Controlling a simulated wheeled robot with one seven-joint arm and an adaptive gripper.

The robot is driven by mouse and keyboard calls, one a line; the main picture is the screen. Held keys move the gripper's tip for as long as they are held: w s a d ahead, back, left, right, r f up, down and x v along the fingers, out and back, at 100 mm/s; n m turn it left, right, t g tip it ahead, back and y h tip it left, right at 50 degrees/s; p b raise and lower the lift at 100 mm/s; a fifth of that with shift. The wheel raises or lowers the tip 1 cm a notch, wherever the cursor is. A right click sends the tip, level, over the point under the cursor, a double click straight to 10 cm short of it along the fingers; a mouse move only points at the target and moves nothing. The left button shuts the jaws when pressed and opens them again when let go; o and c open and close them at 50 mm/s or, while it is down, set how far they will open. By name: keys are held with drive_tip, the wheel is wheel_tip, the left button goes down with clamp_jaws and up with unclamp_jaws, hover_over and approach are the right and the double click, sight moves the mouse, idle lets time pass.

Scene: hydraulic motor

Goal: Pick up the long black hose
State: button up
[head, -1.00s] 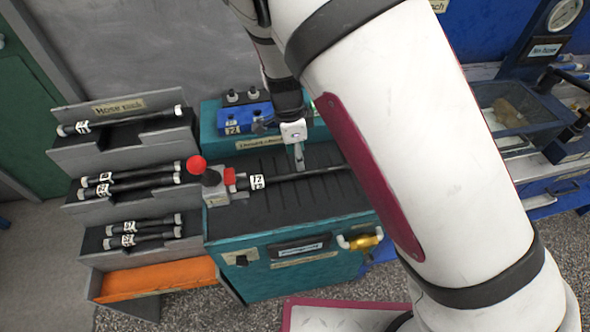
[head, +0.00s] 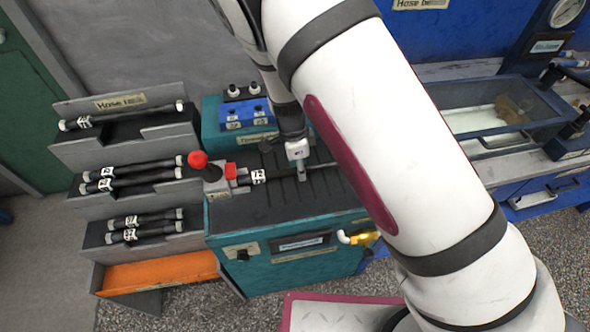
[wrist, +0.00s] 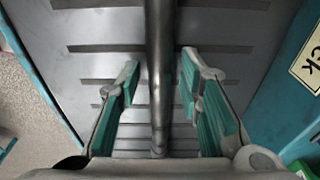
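A long black hose (head: 258,177) with a white numbered label lies on the dark ribbed top of the teal bench, its left end at a clamp-like fixture with a red ball knob. My arm hides its right part in the head view. My gripper (head: 299,163) is low over the hose. In the wrist view the hose (wrist: 160,45) runs lengthwise between the gripper's two teal-padded fingers (wrist: 161,75). The fingers are open, with a gap on each side of the hose.
A clear-sided tank (head: 480,119) is at right.

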clamp_jaws()
drive_tip(key=shift+r, duration=0.1)
